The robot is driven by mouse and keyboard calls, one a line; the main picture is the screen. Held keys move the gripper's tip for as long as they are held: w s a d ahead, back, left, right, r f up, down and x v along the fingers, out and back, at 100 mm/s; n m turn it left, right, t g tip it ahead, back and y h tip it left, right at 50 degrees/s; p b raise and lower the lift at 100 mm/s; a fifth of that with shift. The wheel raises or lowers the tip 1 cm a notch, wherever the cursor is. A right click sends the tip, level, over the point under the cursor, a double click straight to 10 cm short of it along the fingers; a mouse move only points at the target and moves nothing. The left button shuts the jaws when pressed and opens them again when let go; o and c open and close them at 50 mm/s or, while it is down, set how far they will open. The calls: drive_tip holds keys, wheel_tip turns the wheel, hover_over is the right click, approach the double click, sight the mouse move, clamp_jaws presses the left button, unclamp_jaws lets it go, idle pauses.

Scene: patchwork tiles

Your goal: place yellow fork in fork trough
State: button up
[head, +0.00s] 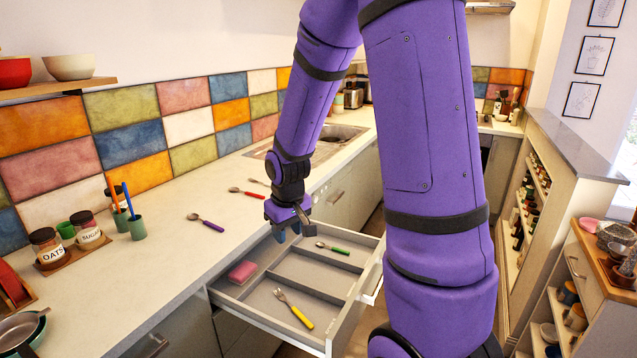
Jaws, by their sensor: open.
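The yellow fork (293,308) lies in the open drawer (222,299), in the compartment nearest the camera, with its metal tines toward the left and its yellow handle toward the drawer's front. Dividers split the drawer into troughs; the middle trough (308,272) looks empty. No label shows which one is the fork trough. My gripper (287,234) is open and empty, pointing down above the drawer's back left edge near the counter. It is apart from the fork, farther back.
A green-handled spoon (333,248) lies in the far trough and a pink sponge (242,272) at the drawer's left. A purple-handled spoon (205,221) and a red-handled utensil (247,192) lie on the counter (165,257). Jars (47,246) stand at left.

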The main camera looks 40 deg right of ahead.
drive_tip(key=s+a+r+t, duration=0.1)
drive_tip(key=s+a+r, duration=0.25)
drive_tip(key=r, duration=0.35)
drive_tip(key=s+a+r+t, duration=0.1)
drive_tip(key=s+a+r, duration=0.1)
drive_tip(key=s+r, duration=0.45)
drive_tip(key=s+a+r+t, duration=0.1)
drive_tip(key=s+a+r, duration=0.2)
drive_tip(key=s+r, duration=0.5)
drive_tip(key=s, duration=0.2)
drive_tip(key=shift+s+a+r+y, duration=0.25)
drive_tip(key=shift+s+a+y, duration=0.05)
drive_tip(key=shift+a+y, duration=0.1)
